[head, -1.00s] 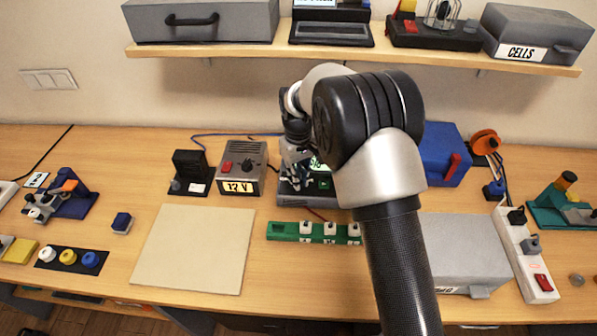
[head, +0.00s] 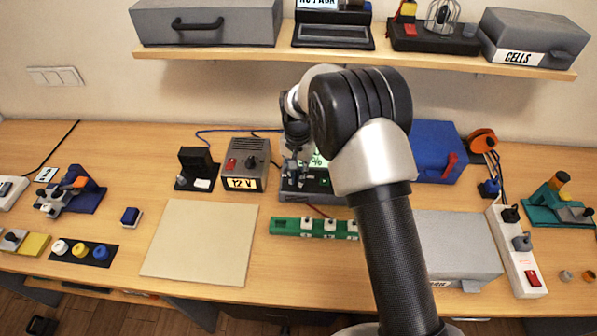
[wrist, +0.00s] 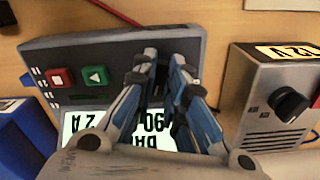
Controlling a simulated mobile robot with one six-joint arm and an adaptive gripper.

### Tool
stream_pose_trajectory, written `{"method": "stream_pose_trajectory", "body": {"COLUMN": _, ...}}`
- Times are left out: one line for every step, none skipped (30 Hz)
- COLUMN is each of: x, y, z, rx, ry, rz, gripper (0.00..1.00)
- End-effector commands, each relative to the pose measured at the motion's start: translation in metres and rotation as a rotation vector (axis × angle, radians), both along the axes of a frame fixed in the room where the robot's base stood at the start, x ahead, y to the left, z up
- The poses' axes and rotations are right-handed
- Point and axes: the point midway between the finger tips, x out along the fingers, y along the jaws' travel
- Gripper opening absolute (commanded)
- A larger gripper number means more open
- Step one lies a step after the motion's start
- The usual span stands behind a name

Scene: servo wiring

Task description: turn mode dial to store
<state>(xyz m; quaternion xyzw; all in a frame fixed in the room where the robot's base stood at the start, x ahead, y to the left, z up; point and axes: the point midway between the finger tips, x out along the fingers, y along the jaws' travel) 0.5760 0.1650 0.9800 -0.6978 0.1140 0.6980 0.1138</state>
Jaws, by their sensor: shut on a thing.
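The dark charger (wrist: 115,52) shows upside down in the wrist view. It has a red stop button (wrist: 60,78), a green play button (wrist: 95,75) and a lit display (wrist: 80,121) whose visible text includes "2 A" and "90". In the head view the charger (head: 322,184) stands mid-table, partly hidden by my arm. My gripper (wrist: 161,68) has its fingers down at the charger's face, beside the green button, shut on the mode dial. The dial is mostly hidden between the fingertips, so its setting cannot be read. My gripper also shows in the head view (head: 293,172).
A 12 V supply (head: 246,172) with a black knob stands close to the left of the charger; it is at the right in the wrist view. A green strip (head: 290,227) with white plugs lies in front. A blue box (head: 432,150) stands at the right. The beige mat (head: 200,243) is bare.

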Motion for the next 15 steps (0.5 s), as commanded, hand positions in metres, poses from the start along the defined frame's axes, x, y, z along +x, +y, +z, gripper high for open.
{"method": "stream_pose_trajectory", "body": {"x": 0.0003, "y": 0.0005, "z": 0.0011, "rx": 0.000, "ry": 0.000, "rz": -0.044, "gripper": 0.00}}
{"method": "stream_pose_trajectory", "body": {"x": 0.0003, "y": 0.0007, "z": 0.0010, "rx": 0.000, "ry": 0.000, "rz": -0.073, "gripper": 0.00}}
{"method": "stream_pose_trajectory", "body": {"x": 0.0004, "y": 0.0009, "z": 0.0009, "rx": 0.000, "ry": 0.000, "rz": -0.110, "gripper": 0.00}}
{"method": "stream_pose_trajectory", "body": {"x": 0.0005, "y": 0.0011, "z": 0.0008, "rx": 0.000, "ry": 0.000, "rz": -0.139, "gripper": 0.00}}
{"method": "stream_pose_trajectory", "body": {"x": 0.0006, "y": 0.0012, "z": 0.0008, "rx": 0.000, "ry": 0.000, "rz": -0.167, "gripper": 0.00}}
{"method": "stream_pose_trajectory", "body": {"x": 0.0008, "y": 0.0013, "z": 0.0008, "rx": 0.001, "ry": 0.000, "rz": -0.205, "gripper": 0.00}}
{"method": "stream_pose_trajectory", "body": {"x": 0.0008, "y": 0.0015, "z": 0.0007, "rx": 0.001, "ry": 0.000, "rz": -0.234, "gripper": 0.00}}
{"method": "stream_pose_trajectory", "body": {"x": 0.0009, "y": 0.0017, "z": 0.0007, "rx": 0.001, "ry": 0.000, "rz": -0.262, "gripper": 0.00}}
{"method": "stream_pose_trajectory", "body": {"x": 0.0011, "y": 0.0018, "z": 0.0007, "rx": 0.001, "ry": -0.001, "rz": -0.300, "gripper": 0.00}}
{"method": "stream_pose_trajectory", "body": {"x": 0.0012, "y": 0.0020, "z": 0.0007, "rx": 0.001, "ry": -0.001, "rz": -0.327, "gripper": 0.00}}
{"method": "stream_pose_trajectory", "body": {"x": 0.0013, "y": 0.0021, "z": 0.0007, "rx": 0.001, "ry": -0.001, "rz": -0.355, "gripper": 0.00}}
{"method": "stream_pose_trajectory", "body": {"x": 0.0015, "y": 0.0022, "z": 0.0007, "rx": 0.001, "ry": -0.001, "rz": -0.391, "gripper": 0.00}}
{"method": "stream_pose_trajectory", "body": {"x": 0.0016, "y": 0.0024, "z": 0.0007, "rx": 0.000, "ry": -0.001, "rz": -0.417, "gripper": 0.00}}
{"method": "stream_pose_trajectory", "body": {"x": 0.0017, "y": 0.0025, "z": 0.0007, "rx": 0.000, "ry": -0.001, "rz": -0.443, "gripper": 0.00}}
{"method": "stream_pose_trajectory", "body": {"x": 0.0018, "y": 0.0027, "z": 0.0007, "rx": 0.000, "ry": -0.001, "rz": -0.476, "gripper": 0.00}}
